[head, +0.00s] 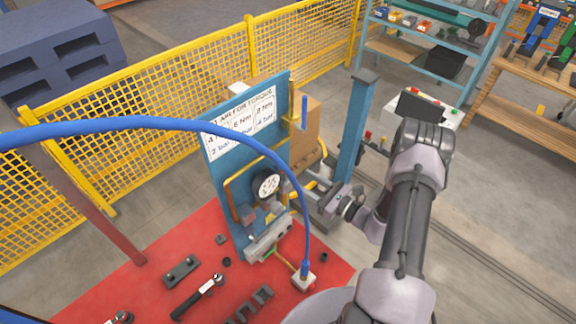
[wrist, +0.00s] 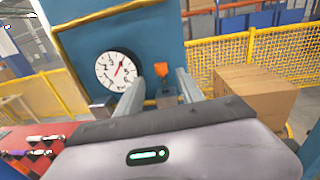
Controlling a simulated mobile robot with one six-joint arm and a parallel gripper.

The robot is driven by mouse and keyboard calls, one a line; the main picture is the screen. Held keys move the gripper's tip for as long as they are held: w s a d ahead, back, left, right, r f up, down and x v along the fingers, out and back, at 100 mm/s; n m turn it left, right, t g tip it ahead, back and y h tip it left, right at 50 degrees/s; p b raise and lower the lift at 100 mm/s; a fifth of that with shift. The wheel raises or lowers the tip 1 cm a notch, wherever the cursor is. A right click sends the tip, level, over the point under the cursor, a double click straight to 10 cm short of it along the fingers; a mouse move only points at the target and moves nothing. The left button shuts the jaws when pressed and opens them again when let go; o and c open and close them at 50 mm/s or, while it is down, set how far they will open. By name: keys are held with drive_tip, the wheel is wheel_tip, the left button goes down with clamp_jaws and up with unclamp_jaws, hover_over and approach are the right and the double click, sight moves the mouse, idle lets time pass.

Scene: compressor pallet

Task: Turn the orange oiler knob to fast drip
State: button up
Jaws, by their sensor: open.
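The orange oiler knob (wrist: 161,69) shows in the wrist view as a small orange piece in front of the blue panel (wrist: 188,30), just right of the round white gauge (wrist: 118,70). My gripper (wrist: 160,77) is open, its two grey fingers reaching toward the panel. In the picture the knob lies between the fingertips; no contact shows, and I cannot tell how far ahead of them it is. The knob's lower part and drip marks are not readable. In the head view the gauge (head: 266,185) shows on the panel (head: 222,160), but I cannot make out the knob.
A blue hose (head: 226,129) arches across the head view down to a small block on the red table (head: 122,272). A wrench (head: 198,296) and loose parts lie there. A blue post (head: 354,130) stands right of the panel. A cardboard box (wrist: 255,92) is behind.

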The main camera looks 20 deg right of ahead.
sight(286, 169)
drive_tip(key=p+x, duration=0.1)
drive_tip(key=x, duration=0.6)
clamp_jaws()
